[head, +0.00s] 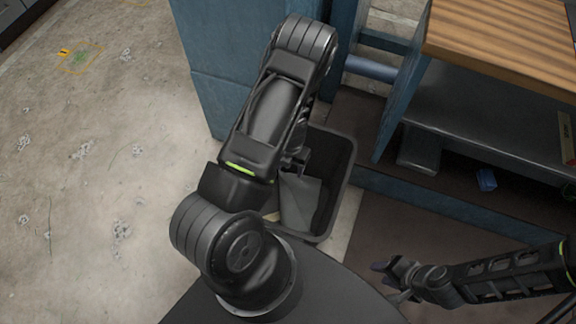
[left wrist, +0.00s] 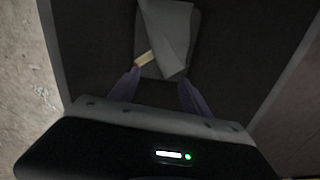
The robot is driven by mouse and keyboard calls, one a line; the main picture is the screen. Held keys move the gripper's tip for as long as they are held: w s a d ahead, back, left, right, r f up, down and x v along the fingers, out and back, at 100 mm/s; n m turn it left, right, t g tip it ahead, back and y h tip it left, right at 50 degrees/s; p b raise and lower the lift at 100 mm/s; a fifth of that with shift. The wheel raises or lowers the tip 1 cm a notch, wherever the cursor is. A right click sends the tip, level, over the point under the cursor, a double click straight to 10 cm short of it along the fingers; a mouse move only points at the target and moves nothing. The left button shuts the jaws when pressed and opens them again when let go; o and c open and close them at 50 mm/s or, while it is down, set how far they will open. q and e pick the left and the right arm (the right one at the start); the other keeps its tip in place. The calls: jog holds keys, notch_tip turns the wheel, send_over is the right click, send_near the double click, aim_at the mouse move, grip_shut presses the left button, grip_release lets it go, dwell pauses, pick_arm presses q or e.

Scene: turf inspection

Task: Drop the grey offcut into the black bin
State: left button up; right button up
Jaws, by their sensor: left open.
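The black bin (head: 340,200) stands on the floor beside the blue bench frame, partly hidden by my left arm. The grey offcut (head: 300,203) shows inside the bin's outline as a flat grey piece. In the left wrist view the grey offcut (left wrist: 172,35) lies beyond the fingertips, over the dark inside of the bin (left wrist: 235,60). My left gripper (head: 293,160) is over the bin, pointing down; its fingers (left wrist: 160,88) are apart with nothing clearly held between them. My right gripper (head: 390,275) is at the lower right, away from the bin; its jaw opening is unclear.
A wooden-topped bench (head: 505,45) with a grey shelf (head: 480,125) stands at the upper right. A blue cabinet panel (head: 235,60) rises behind the bin. A small blue object (head: 486,180) lies below the shelf. A small pale tag (left wrist: 144,60) shows by the offcut.

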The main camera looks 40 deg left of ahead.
pick_arm(q)
jog(key=shift+o, duration=0.6)
jog(key=o, duration=0.6)
notch_tip(320, 180, up, 6)
jog(key=p, duration=0.5)
jog(key=shift+f, duration=0.2)
notch_tip(320, 180, up, 8)
jog(key=p, duration=0.1)
jog(key=shift+a+f, duration=0.1)
dwell(0.7)
